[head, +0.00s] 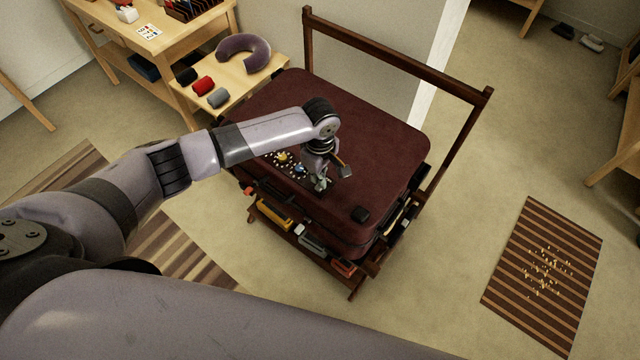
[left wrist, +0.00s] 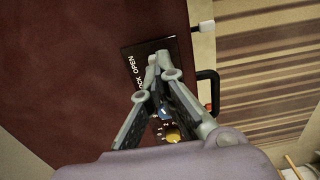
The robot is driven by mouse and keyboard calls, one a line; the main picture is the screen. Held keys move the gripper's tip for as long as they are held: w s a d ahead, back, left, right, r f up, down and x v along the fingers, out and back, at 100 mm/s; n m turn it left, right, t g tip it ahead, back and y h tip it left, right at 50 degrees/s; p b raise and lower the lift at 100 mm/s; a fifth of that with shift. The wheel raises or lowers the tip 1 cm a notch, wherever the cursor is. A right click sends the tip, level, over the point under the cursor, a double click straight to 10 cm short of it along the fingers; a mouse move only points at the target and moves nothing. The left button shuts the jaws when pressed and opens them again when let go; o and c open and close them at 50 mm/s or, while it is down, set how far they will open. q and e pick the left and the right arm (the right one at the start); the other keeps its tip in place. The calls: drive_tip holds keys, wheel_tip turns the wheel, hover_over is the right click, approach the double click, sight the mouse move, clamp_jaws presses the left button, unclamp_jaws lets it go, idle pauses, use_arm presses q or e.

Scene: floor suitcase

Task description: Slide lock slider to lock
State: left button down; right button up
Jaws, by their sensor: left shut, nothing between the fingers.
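The closed maroon suitcase (head: 375,140) lies flat on a wooden stand. Near its front edge is a dark lock plate, which shows in the left wrist view (left wrist: 130,50) with white lettering reading OPEN and a partly covered LOCK. My left gripper (head: 320,184) points down at this plate, and its fingers are shut and empty. In the left wrist view its fingertips (left wrist: 160,64) are over the plate beside the lettering. The lock slider cannot be told apart from the fingertips there, and contact cannot be judged. My right gripper is out of view.
A yellow knob (head: 283,156) and a blue knob (head: 300,168) sit on the suitcase close to my left gripper. A black handle (left wrist: 208,88) stands out at its front. A wooden rail (head: 400,65) rises behind. A side table holds a neck pillow (head: 243,53).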

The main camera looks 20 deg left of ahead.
sight(308, 182)
use_arm(q)
drive_tip(key=shift+f+b, duration=0.3)
drive_tip(key=shift+f, duration=0.55)
idle(0.6)
drive_tip(key=shift+w+a+p, duration=0.25)
drive_tip(key=shift+a+p, duration=0.05)
drive_tip(key=shift+a, duration=0.5)
drive_tip(key=shift+w+a+p, duration=0.2)
drive_tip(key=shift+a+p, duration=0.05)
drive_tip(key=shift+a, duration=0.75)
drive_tip(key=shift+w+r+p, duration=0.15)
drive_tip(key=shift+r+p, duration=0.7)
drive_tip(key=shift+p, duration=0.25)
wheel_tip(308, 182, up, 2)
drive_tip(key=p, duration=0.2)
drive_tip(key=shift+d+r+p, duration=0.15)
drive_tip(key=shift+r+p, duration=0.1)
drive_tip(key=shift+p, duration=0.05)
drive_tip(key=shift+r+p, duration=0.9)
drive_tip(key=shift+p, duration=0.15)
